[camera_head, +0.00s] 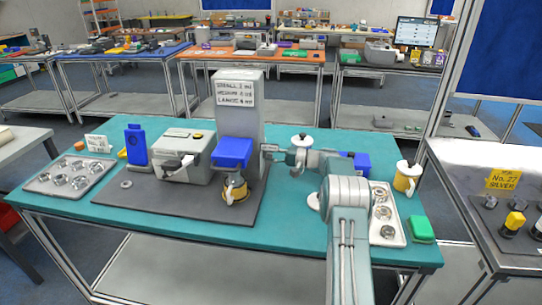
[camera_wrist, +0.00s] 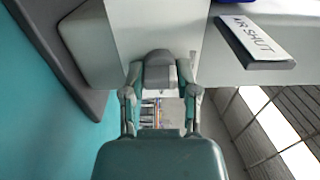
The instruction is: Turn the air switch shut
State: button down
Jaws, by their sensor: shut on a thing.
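My gripper (camera_wrist: 159,82) is shut on a grey knob-like part, the air switch (camera_wrist: 158,60), on the pale side face of the machine in the wrist view. One finger is on each side of it. A white label (camera_wrist: 258,36) reading "AIR SHUT" stands on a small dark-edged plate to the right of the switch. In the head view my gripper (camera_head: 277,157) reaches from the right to the side of the tall grey machine (camera_head: 240,115). The switch is too small and covered to make out there.
The teal table (camera_head: 285,235) carries a grey mat, a grey box machine (camera_head: 184,160) and a blue stand (camera_head: 136,145). Metal part trays (camera_head: 95,185) lie at left and right.

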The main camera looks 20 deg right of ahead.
jog(key=shift+a+f, duration=0.15)
jog(key=shift+f, duration=0.1)
jog(key=shift+c, duration=2.4)
grip_release()
jog(key=shift+o, duration=0.5)
jog(key=shift+a, duration=0.1)
jog(key=shift+r, duration=0.1)
jog(key=shift+s+d, duration=0.2)
jog(key=shift+d, duration=0.3)
jog(key=v, duration=1.1)
